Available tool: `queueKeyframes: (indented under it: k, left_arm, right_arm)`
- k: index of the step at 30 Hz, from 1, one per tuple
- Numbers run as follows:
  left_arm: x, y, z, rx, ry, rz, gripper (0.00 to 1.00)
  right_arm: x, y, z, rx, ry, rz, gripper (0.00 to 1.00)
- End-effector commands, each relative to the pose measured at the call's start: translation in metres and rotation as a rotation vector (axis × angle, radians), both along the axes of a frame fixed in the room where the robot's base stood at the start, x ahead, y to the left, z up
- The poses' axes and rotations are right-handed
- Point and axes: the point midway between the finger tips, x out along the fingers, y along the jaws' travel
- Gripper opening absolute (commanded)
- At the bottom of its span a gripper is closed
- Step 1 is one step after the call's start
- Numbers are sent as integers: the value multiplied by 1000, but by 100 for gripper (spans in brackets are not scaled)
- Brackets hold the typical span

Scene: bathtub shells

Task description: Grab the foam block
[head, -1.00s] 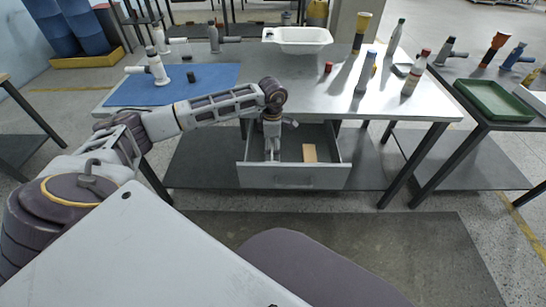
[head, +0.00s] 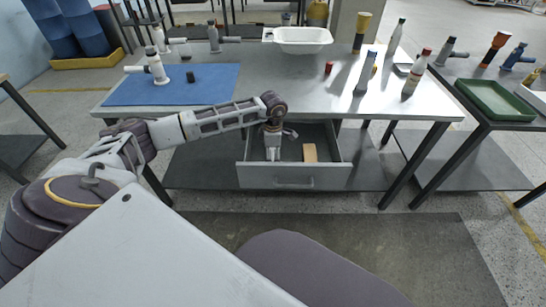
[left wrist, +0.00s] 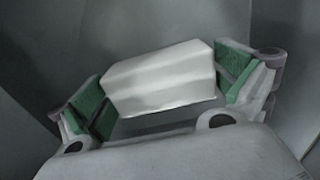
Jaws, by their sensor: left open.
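In the left wrist view a pale grey-white ridged block (left wrist: 160,80), which looks like the foam block, lies between the green-padded fingers of my left gripper (left wrist: 165,92). The jaws are open around it; the block reaches close to both pads, and I cannot tell if it touches them. In the head view my left gripper (head: 272,155) points down inside the open drawer (head: 293,177), at its left part. The block there is hidden or too small to make out. My right gripper is not in view.
A tan block (head: 310,152) lies in the drawer, right of my left gripper. The table (head: 290,90) above carries a blue mat (head: 215,84), a white tub (head: 302,40) and several bottles. A green tray (head: 495,102) is on the right-hand table.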

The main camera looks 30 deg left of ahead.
Motion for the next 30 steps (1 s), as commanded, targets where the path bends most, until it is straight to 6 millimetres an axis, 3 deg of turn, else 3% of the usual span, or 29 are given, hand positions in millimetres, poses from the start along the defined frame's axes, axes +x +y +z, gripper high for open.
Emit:
queueKeyframes:
  k: [10,15,30]
  left_arm:
    - [0,0,1,0,0,0,100]
    - [0,0,1,0,0,0,79]
    - [0,0,5,0,-1,0,79]
  right_arm:
    - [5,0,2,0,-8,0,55]
    - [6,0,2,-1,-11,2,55]
    - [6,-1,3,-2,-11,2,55]
